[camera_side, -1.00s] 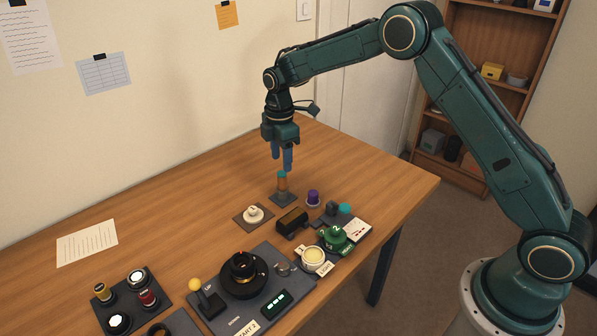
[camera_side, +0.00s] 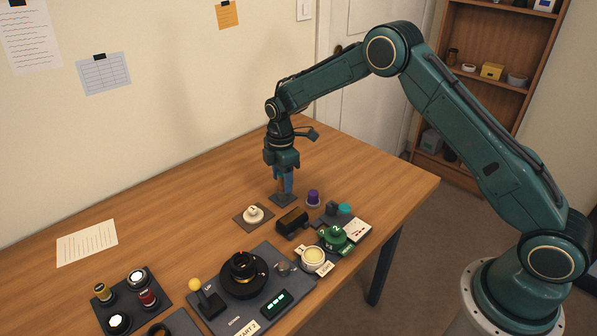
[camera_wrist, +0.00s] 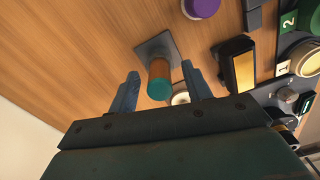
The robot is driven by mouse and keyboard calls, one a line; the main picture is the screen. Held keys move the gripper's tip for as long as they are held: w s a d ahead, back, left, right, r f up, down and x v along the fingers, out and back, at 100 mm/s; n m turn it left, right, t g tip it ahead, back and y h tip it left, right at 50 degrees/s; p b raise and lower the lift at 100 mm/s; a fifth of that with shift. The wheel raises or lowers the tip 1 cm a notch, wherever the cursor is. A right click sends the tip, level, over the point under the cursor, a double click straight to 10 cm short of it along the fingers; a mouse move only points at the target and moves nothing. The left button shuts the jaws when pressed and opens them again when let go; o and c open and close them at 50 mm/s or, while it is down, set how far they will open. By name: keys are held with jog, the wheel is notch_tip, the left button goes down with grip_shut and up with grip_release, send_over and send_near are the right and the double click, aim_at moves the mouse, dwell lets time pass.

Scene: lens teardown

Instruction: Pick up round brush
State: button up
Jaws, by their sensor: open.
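What looks like the round brush (camera_wrist: 159,85) is a short brown cylinder with a teal end. It stands upright on a dark square plate (camera_wrist: 147,48), which also shows in the side view (camera_side: 285,203). My gripper (camera_side: 286,188) points down over the plate, with its blue fingers low around the brush and mostly hiding it in the side view. In the wrist view my gripper (camera_wrist: 160,70) is open, with one finger on each side of the brush and a visible gap at each side.
A purple-topped piece (camera_side: 313,197), a black block (camera_side: 292,222) and a white round part on a plate (camera_side: 253,214) stand close by. A control panel with a black dial (camera_side: 243,274) lies nearer the front. The table behind and left of the brush is clear.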

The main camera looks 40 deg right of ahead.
jog(key=shift+f, duration=0.25)
dwell(0.3)
grip_shut()
jog(key=shift+r, duration=0.1)
notch_tip(320, 180, up, 20)
dwell(0.8)
dwell(0.5)
